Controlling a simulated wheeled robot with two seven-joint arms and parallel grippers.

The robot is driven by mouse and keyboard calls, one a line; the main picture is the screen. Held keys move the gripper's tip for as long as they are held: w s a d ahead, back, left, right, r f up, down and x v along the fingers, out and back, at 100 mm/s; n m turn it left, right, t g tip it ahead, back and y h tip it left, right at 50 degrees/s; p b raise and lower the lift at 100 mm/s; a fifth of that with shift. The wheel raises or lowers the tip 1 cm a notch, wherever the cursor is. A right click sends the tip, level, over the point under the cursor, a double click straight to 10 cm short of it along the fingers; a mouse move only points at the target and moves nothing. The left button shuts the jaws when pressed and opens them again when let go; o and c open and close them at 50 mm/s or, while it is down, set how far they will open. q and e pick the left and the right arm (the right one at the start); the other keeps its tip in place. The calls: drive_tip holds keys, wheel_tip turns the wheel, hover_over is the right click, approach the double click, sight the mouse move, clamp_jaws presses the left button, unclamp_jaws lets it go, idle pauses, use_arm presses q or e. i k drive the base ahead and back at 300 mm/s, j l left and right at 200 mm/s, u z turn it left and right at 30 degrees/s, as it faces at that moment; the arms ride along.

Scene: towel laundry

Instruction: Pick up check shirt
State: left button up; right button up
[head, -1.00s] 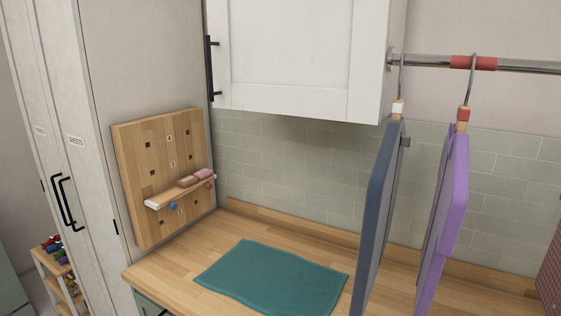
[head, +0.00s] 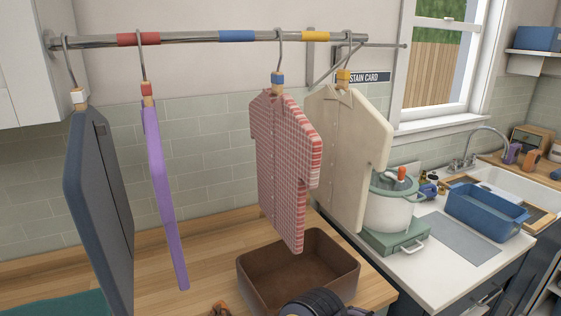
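The check shirt (head: 281,165), red and white with short sleeves, hangs from the rail on a hook with a blue-banded neck. It is right of centre in the head view. Its lower end hangs above or just behind a brown open box (head: 262,284) on the wooden counter; the gap is hard to judge. A dark ridged part at the bottom edge, in front of the box, looks like a piece of my arm.
A cream shirt (head: 347,155) hangs close at the right, partly behind the check shirt. A purple garment (head: 160,190) and a dark blue one (head: 97,200) hang to the left. A white pot (head: 390,205) and blue basin (head: 487,208) stand on the right counter.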

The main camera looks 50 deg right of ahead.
sight(289, 149)
drive_tip(key=z, duration=1.7)
